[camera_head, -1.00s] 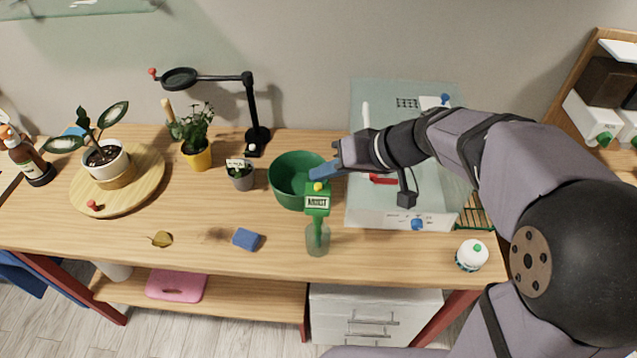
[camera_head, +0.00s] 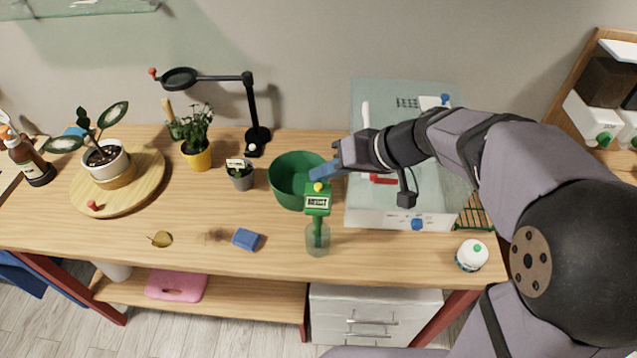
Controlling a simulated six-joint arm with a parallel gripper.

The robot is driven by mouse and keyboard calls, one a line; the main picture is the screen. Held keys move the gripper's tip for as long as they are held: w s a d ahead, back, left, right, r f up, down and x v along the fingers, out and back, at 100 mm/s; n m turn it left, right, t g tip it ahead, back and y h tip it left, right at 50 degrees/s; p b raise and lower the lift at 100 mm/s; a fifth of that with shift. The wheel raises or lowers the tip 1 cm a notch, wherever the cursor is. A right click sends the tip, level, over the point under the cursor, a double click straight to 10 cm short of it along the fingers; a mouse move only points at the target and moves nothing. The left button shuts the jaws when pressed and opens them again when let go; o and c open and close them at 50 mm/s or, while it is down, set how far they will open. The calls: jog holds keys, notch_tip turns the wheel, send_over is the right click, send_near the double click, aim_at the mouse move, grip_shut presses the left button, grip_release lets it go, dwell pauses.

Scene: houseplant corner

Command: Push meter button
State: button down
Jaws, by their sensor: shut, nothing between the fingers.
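The moisture meter (camera_head: 317,203) is a green box with a white label, standing upright in a clear container (camera_head: 317,240) near the table's front edge. Its yellow button (camera_head: 319,187) sits on top. My gripper (camera_head: 322,172) is shut and empty, its blue fingertips just above and behind the button in this view. I cannot tell whether the fingertips touch the button; a small gap seems to show.
A dark green pot (camera_head: 287,182) stands directly behind and left of the meter. A glass-topped white unit (camera_head: 375,218) is at the right under my arm. The front left of the table (camera_head: 190,262) is mostly clear.

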jog(key=shift+f+b, duration=0.7)
jog(key=shift+b, duration=0.4)
dwell(0.7)
jog(key=shift+r, duration=0.15)
jog(key=shift+r+p, duration=0.3)
jog(key=shift+r, duration=0.25)
notch_tip(320, 180, up, 6)
jog(key=p, duration=0.4)
dwell(0.5)
dwell(0.4)
jog(key=s+d+f+m+g+h, duration=0.3)
jog(key=s+d+f+h, duration=0.5)
jog(key=s+d+f, duration=0.8)
jog(key=shift+s+d+f+m+g, duration=0.4)
jog(key=shift+d+f+m, duration=0.1)
jog(key=shift+d+f, duration=0.25)
